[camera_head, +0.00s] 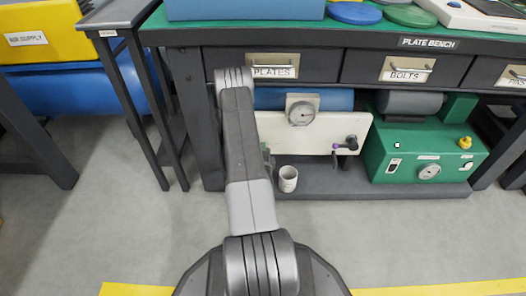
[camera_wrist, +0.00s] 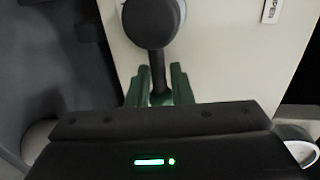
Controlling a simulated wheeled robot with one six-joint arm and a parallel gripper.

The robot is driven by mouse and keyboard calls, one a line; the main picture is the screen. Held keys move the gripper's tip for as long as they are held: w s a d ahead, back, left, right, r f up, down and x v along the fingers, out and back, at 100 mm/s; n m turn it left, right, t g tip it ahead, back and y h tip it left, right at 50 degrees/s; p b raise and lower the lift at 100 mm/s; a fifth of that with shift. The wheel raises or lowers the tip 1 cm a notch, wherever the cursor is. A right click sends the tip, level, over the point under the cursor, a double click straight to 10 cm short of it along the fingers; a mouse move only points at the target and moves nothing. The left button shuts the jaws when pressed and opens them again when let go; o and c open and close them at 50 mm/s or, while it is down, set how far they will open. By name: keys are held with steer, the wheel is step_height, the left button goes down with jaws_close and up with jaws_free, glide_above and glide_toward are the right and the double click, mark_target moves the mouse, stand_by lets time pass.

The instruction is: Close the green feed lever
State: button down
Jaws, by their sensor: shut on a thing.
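The lever (camera_wrist: 152,25) shows in the wrist view as a dark round hub on a cream panel, with a dark handle running down from it. My gripper (camera_wrist: 159,80) has its two green-looking fingers on either side of this handle and is shut on it. No green shows clearly on the lever itself. The handle's lower end is hidden by the gripper body. In the head view the cream panel (camera_head: 310,136) stands under the bench. My arm hides the lever there, and only a bit of the gripper shows at the panel's left end.
Another lever (camera_head: 347,146), with a purple hub and dark handle, is on the panel's right. A green box (camera_head: 427,155) stands farther right.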

steer(key=c, duration=1.6)
jaws_free()
steer(key=shift+d, duration=0.3)
steer(key=shift+o, duration=0.3)
steer(key=shift+d+f, duration=0.1)
steer(key=s+r+p, duration=0.2)
steer(key=s+p, duration=0.2)
steer(key=s, duration=0.9)
steer(key=shift+s+a+r, duration=0.25)
steer(key=shift+a+r, duration=0.05)
steer(key=shift+r, duration=0.1)
steer(key=shift+w, duration=0.15)
steer(key=w+f+b, duration=0.1)
steer(key=w, duration=0.3)
steer(key=w+b, duration=0.1)
steer(key=w, duration=0.3)
steer(key=w+f+b, duration=0.1)
steer(key=w+b, duration=0.1)
steer(key=w, duration=0.2)
steer(key=shift+w+f, duration=0.35)
steer(key=shift+w, duration=0.25)
